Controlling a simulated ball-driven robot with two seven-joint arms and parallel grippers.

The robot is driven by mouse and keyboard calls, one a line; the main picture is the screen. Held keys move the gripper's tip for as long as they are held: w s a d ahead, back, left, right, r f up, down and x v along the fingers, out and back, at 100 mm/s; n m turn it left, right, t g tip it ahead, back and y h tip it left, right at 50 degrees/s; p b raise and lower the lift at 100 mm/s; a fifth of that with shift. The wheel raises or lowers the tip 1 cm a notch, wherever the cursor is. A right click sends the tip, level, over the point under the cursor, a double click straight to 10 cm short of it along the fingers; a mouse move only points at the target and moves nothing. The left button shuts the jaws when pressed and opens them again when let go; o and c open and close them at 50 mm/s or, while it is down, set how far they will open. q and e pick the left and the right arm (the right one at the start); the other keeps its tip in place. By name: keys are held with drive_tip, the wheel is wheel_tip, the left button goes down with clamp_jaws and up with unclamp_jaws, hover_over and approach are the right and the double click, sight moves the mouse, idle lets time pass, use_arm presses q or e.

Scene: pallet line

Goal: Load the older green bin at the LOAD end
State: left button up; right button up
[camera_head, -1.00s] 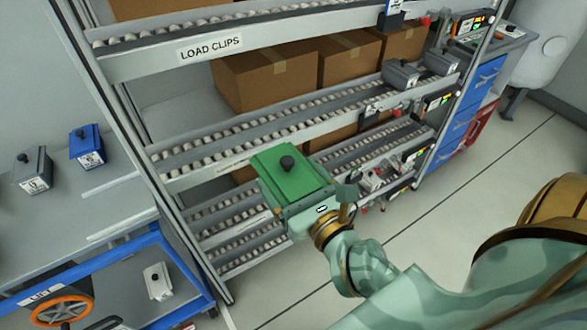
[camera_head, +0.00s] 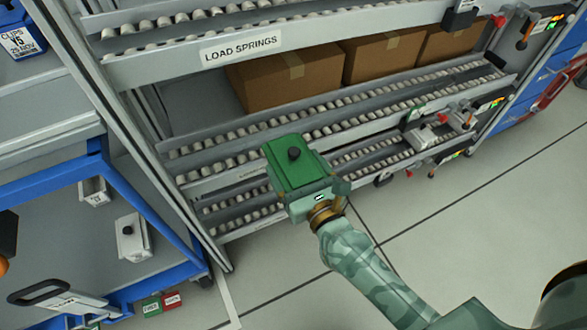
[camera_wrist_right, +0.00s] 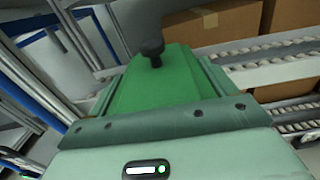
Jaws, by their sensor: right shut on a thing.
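The green bin (camera_head: 298,163) has a lid with a black knob on top. My right gripper (camera_head: 312,197) is shut on its near side and holds it up in front of the lower roller lanes. The bin also fills the middle of the right wrist view (camera_wrist_right: 160,85), with its knob pointing up. The rack's LOAD SPRINGS rail (camera_head: 240,47) is above and behind the bin. A lower roller lane (camera_head: 250,130) runs just behind the bin, and its lower label is partly hidden. My left gripper is not clearly in view.
A blue-framed cart (camera_head: 100,165) with small white bins (camera_head: 131,238) is at the left. A blue bin (camera_head: 20,38) labelled CLIPS sits at the upper left.

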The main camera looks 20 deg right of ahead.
sight(285, 148)
drive_tip(key=shift+w+r, duration=0.25)
drive_tip(key=shift+w, duration=0.1)
drive_tip(key=w+p, duration=0.1)
drive_tip(key=w, duration=0.4)
drive_tip(key=shift+w+a, duration=0.1)
drive_tip(key=shift+w, duration=0.1)
drive_tip(key=w, duration=0.7)
drive_tip(key=shift+w+a+f+b, duration=0.1)
drive_tip(key=shift+w+a+b, duration=0.05)
drive_tip(key=shift+w+b, duration=0.25)
drive_tip(key=w, duration=0.3)
drive_tip(key=shift+f+b, duration=0.15)
drive_tip(key=shift+b, duration=0.25)
wheel_tip(285, 148, down, 2)
drive_tip(key=shift+s+a+f+b, duration=0.1)
drive_tip(key=shift+b, duration=0.8)
use_arm(q)
drive_tip(key=w+r+m+t+y, duration=0.1)
drive_tip(key=w+r, duration=0.5)
drive_tip(key=w, duration=0.3)
drive_tip(key=shift+a, duration=0.25)
use_arm(e)
drive_tip(key=shift+f, duration=0.1)
use_arm(q)
drive_tip(key=shift+s+f+b, duration=0.25)
drive_tip(key=shift+f+b, duration=0.15)
drive_tip(key=shift+b, duration=0.15)
use_arm(e)
drive_tip(key=shift+f, duration=0.45)
